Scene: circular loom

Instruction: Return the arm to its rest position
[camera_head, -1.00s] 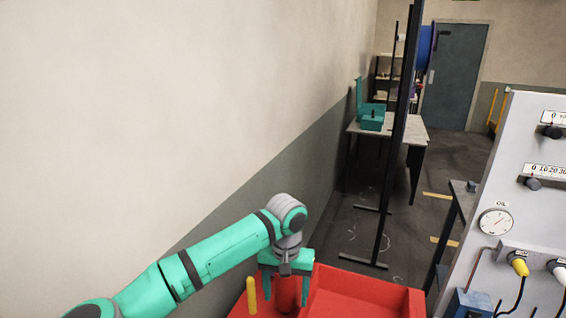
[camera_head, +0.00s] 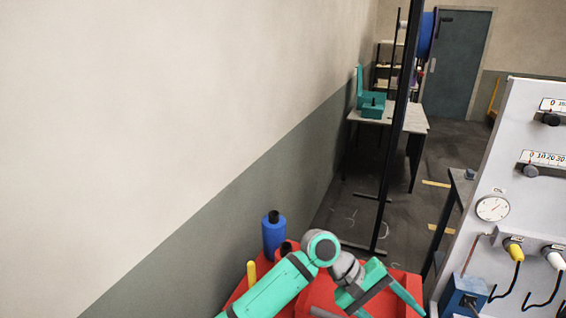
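My gripper (camera_head: 392,302) is at the bottom of the view, at the end of my green and grey arm. It is tilted toward the lower right, above or in front of a red tray-like surface (camera_head: 408,280). Its two green fingers look spread apart, with no object seen between them. The tips are close to the bottom edge of the picture.
A blue bottle with a black cap (camera_head: 273,236) and a yellow stick (camera_head: 251,274) stand left of my arm. A grey panel (camera_head: 510,130) with gauge and plugs is at the right. A black post (camera_head: 397,140) and a table (camera_head: 415,123) stand behind. The wall is at left.

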